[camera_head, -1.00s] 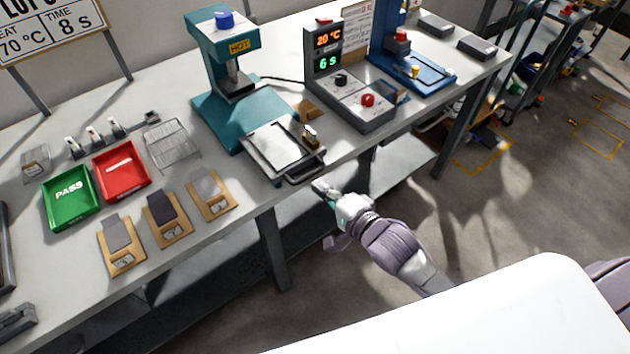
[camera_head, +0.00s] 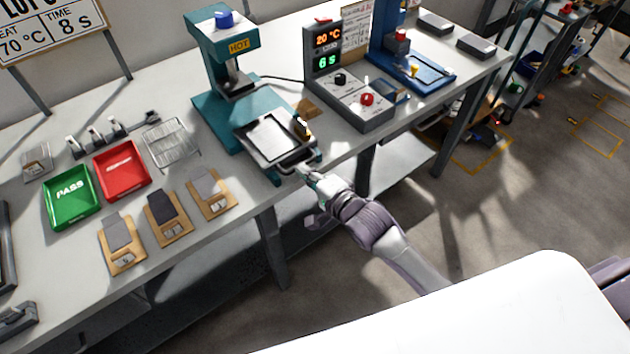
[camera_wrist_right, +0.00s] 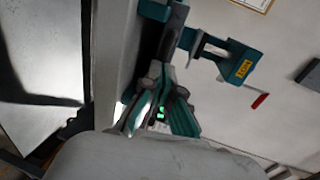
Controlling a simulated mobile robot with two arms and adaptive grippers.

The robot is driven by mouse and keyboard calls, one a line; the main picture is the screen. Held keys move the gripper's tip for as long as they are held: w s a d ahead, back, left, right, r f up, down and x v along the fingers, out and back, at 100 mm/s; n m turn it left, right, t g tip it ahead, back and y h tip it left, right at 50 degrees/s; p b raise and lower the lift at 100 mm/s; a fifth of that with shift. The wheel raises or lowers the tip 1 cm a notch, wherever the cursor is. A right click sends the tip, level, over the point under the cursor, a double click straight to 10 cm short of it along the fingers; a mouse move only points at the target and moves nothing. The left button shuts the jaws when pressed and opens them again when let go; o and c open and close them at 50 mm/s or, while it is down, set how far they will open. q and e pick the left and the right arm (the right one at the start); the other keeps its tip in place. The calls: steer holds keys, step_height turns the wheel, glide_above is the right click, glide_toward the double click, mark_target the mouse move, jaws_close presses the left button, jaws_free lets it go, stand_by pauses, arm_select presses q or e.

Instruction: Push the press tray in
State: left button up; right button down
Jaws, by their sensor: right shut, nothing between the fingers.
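The press tray (camera_head: 251,127) is a flat metal tray on the base of the teal press (camera_head: 219,106), which is marked HOT. It still extends out in front of the press head. Its dark handle (camera_head: 297,162) is at the bench's front edge. My right gripper (camera_head: 304,173) is shut and empty, at or very close to the front of the handle; exact contact is hard to see. In the right wrist view the closed fingers (camera_wrist_right: 160,88) point toward the press (camera_wrist_right: 238,62). My left gripper is not in view.
The control box (camera_head: 352,98), showing 20 °C and 6 s, stands right of the tray. A blue press (camera_head: 425,72) is beyond it. Left are a wire rack (camera_head: 170,142), a red tray (camera_head: 121,171), a green PASS tray (camera_head: 70,196) and several sample boards.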

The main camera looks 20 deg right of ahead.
mark_target(273, 138)
steer(key=r+b+x, duration=0.1)
steer(key=x, duration=0.3)
steer(key=r+x, duration=0.1)
steer(key=x, duration=0.4)
steer(key=b+x, duration=0.1)
steer(key=x, duration=0.3)
steer(key=shift+w+r+b, duration=0.3)
steer(key=shift+w, duration=0.35)
steer(key=shift+r, duration=0.3)
steer(key=shift+r, duration=0.1)
